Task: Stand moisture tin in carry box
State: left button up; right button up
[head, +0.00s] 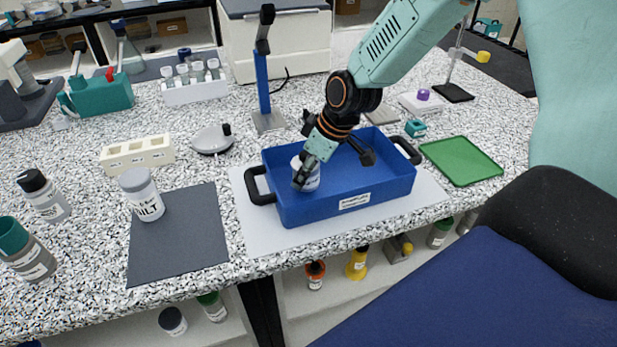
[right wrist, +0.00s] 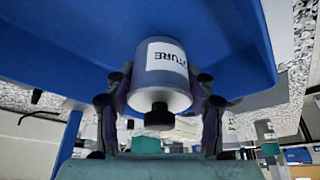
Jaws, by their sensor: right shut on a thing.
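The moisture tin (head: 311,180) is a small white tin, held at the left end inside the blue carry box (head: 390,190). In the right wrist view the tin (right wrist: 160,65) shows part of a label ending "TURE". My right gripper (head: 304,176) reaches down into the box and is shut on the tin. In the right wrist view its fingers (right wrist: 162,105) press on both sides of it. The box has two black handles and a front label. The tin's base is hidden, so I cannot tell whether it touches the box floor. My left gripper is not in view.
The box stands on a pale mat (head: 245,230). Left of it, a white tin labelled "ILT" (head: 146,205) stands on a dark mat (head: 185,255). A blue post (head: 263,90) rises behind the box. A green tray (head: 462,160) lies to the right.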

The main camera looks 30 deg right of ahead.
jog(key=shift+d+f, duration=0.15)
jog(key=shift+f, duration=0.75)
jog(key=shift+w, duration=0.2)
jog(key=shift+s+f+b, duration=0.1)
jog(key=shift+f+b, duration=0.05)
jog(key=shift+b, duration=0.2)
jog(key=o, duration=0.9)
jog(key=shift+s, duration=0.1)
jog(key=shift+c, duration=0.2)
jog(key=shift+o, duration=1.4)
jog(key=shift+w+f, duration=0.1)
jog(key=shift+w, duration=0.1)
jog(key=shift+s, duration=0.15)
